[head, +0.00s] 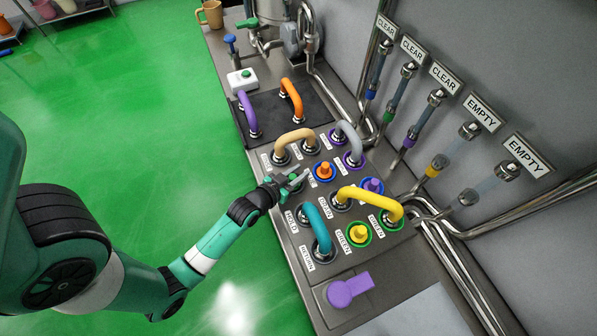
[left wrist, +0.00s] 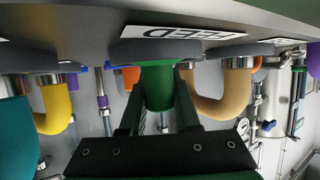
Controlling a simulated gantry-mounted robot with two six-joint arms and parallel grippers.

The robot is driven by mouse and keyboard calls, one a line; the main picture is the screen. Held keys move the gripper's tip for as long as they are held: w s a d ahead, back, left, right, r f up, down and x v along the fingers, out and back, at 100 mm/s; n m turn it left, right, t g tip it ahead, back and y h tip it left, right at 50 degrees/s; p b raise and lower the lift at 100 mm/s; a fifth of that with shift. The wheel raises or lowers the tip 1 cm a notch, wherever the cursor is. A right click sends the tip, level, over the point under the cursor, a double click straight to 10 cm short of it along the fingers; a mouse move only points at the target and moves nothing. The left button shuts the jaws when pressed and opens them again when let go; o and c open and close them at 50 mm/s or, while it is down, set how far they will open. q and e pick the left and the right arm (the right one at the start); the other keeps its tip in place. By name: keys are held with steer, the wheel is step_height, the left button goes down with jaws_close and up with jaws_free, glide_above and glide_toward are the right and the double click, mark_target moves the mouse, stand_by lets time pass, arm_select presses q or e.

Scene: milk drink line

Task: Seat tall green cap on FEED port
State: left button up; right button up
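The tall green cap (left wrist: 158,86) stands between the fingers of my left gripper (left wrist: 158,112) in the left wrist view, which looks upside down. Its end meets the dark grey collar of the FEED port (left wrist: 150,50), next to the FEED label (left wrist: 180,33); whether it is fully seated cannot be told. The fingers are closed against its sides. In the head view my left gripper (head: 287,184) is low over the left edge of the port panel, largely covering the cap and port. My right gripper is not in view.
A tan U-pipe (head: 296,136) stands just behind the gripper, a teal one (head: 318,226) just in front. A yellow pipe (head: 370,198), an orange cap (head: 324,171), a purple cap (head: 373,185) and a yellow cap (head: 358,233) crowd the panel. A purple paddle (head: 350,288) lies nearer.

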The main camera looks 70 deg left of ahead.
arm_select(q)
steer(key=o, duration=0.5)
steer(key=shift+s, duration=0.1)
steer(key=shift+s+d+r, duration=0.2)
steer(key=shift+s+r, duration=0.05)
steer(key=shift+s, duration=0.05)
steer(key=p+v, duration=0.2)
steer(key=v, duration=0.8)
steer(key=shift+s+d+r, duration=0.1)
steer(key=shift+s+r, duration=0.05)
steer(key=shift+s, duration=0.1)
